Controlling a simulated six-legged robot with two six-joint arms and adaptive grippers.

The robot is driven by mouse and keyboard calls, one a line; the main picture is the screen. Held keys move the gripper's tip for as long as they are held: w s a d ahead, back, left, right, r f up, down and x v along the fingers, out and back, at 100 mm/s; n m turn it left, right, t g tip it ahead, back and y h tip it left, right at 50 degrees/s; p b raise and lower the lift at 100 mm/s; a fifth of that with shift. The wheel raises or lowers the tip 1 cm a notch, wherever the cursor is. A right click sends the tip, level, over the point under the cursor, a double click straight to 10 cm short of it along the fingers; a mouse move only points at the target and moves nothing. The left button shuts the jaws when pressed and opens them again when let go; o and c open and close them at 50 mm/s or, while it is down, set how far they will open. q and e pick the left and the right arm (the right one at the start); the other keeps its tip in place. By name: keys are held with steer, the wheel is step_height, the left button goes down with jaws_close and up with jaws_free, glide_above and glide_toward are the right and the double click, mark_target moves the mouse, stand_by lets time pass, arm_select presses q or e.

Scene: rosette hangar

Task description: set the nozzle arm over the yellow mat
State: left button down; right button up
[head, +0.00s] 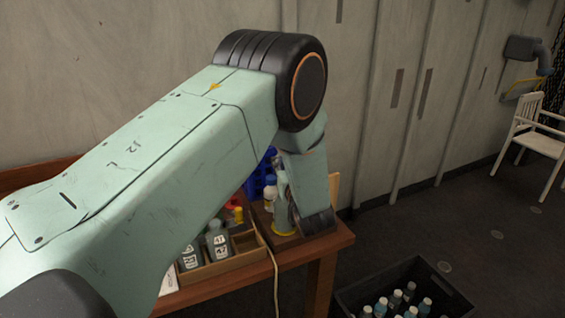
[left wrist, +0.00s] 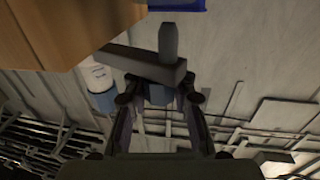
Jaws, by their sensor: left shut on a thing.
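The yellow mat (head: 283,229) shows as a small round patch on a dark wooden board on the bench; part of it is hidden. In the left wrist view the nozzle arm (left wrist: 135,62) is a grey bar with a short upright stub, crossing just beyond my fingertips. My left gripper (left wrist: 161,98) is shut on a blue-grey part of it between the fingers. In the head view my own left arm hides most of the gripper and the nozzle arm, so I cannot tell how the nozzle lies relative to the mat. My right gripper is in neither view.
A white bottle (left wrist: 98,75) is close left of my fingers. On the bench (head: 335,240) a wooden tray (head: 235,263) holds dark labelled bottles, with a blue crate (head: 262,172) behind. A black crate (head: 447,292) of bottles stands on the floor. A white chair (head: 540,135) is far right.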

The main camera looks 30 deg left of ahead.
arm_select(q)
steer(key=shift+s+d+f+n+g+y+b, duration=0.15)
steer(key=shift+d+n+g+y+b, duration=0.05)
steer(key=shift+n+g+y, duration=0.2)
steer(key=shift+s+d+f+n+g+y+b, duration=0.1)
steer(key=shift+s+d+n+g+y+b, duration=0.05)
steer(key=shift+n+g+y, duration=0.2)
steer(key=shift+f+n+g, duration=0.1)
steer(key=shift+n+g, duration=0.15)
steer(key=shift+g, duration=0.1)
